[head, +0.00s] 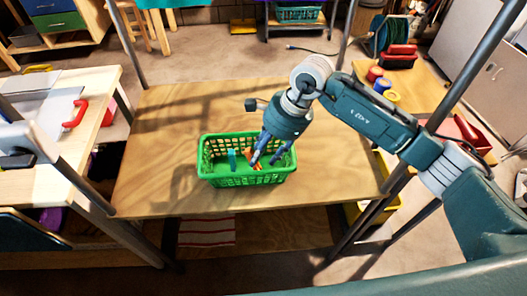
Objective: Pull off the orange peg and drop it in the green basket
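The green basket (247,181) sits on the wooden table in the middle of the head view. My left gripper is not in view.
The wooden tabletop (155,150) is clear around the basket. Metal posts rise at its corners. A side table (85,82) with a red-handled item (75,115) stands at left. Coloured rolls (390,96) and a red-topped case (400,56) are at right.

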